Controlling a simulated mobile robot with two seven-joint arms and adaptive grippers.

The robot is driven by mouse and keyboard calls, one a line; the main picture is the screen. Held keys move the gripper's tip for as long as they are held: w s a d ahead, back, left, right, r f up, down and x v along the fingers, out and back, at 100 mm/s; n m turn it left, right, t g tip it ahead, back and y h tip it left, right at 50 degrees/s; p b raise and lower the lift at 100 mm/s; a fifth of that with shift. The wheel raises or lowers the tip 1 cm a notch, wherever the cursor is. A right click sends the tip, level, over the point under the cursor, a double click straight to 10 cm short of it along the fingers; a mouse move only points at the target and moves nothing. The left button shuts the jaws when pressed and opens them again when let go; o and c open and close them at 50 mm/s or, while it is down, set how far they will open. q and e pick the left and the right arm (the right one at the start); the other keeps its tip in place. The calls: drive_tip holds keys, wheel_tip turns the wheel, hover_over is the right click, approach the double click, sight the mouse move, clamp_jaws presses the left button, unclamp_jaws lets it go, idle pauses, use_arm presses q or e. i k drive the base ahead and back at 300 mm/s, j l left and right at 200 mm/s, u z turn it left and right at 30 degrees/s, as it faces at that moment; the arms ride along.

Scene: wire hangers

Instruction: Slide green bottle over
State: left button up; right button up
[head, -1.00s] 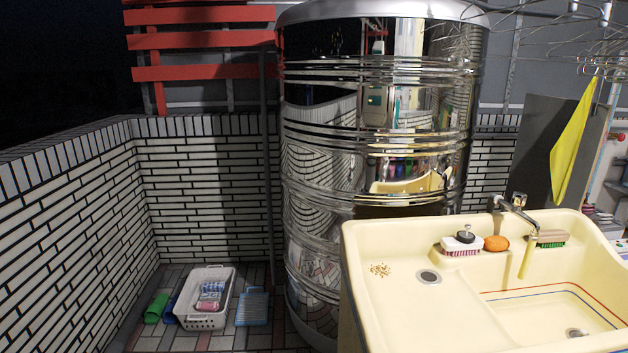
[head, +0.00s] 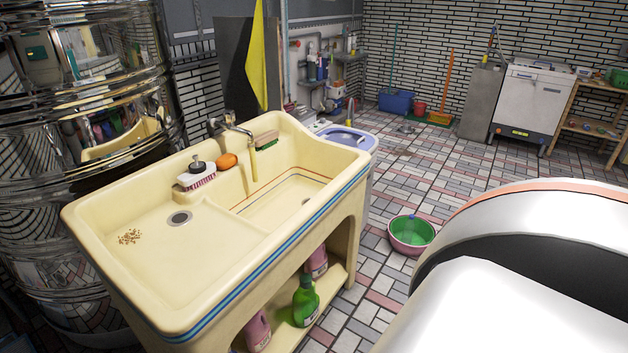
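A green bottle (head: 305,300) stands upright on the low shelf (head: 338,284) under the cream sink. A pink bottle (head: 317,262) stands behind it, and another pink bottle (head: 258,331) stands to its left, nearer the front. The sink's body hides part of the shelf and part of the pink bottles. Neither of my grippers shows in the head view.
The cream sink (head: 215,262) fills the left and middle, with a large shiny metal tank (head: 60,200) behind it. A green and pink basin (head: 411,233) sits on the tiled floor to the right. A white rounded body, likely mine, fills the lower right.

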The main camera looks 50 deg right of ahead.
sight(305, 304)
drive_tip(key=z, duration=1.45)
drive_tip(key=l+u, duration=0.15)
drive_tip(key=u, duration=0.3)
drive_tip(key=i+l+u, duration=0.1)
drive_tip(key=l+u, duration=0.15)
drive_tip(key=l, duration=0.25)
drive_tip(key=i+l+u, duration=0.1)
drive_tip(key=l+u, duration=0.15)
drive_tip(key=l, duration=0.25)
drive_tip(key=l+u, duration=0.15)
drive_tip(key=l, duration=0.85)
drive_tip(key=l+u, duration=0.15)
drive_tip(key=l, duration=0.85)
drive_tip(key=k+l, duration=0.1)
drive_tip(key=l, duration=0.85)
drive_tip(key=k+l, duration=0.1)
drive_tip(key=l, duration=0.85)
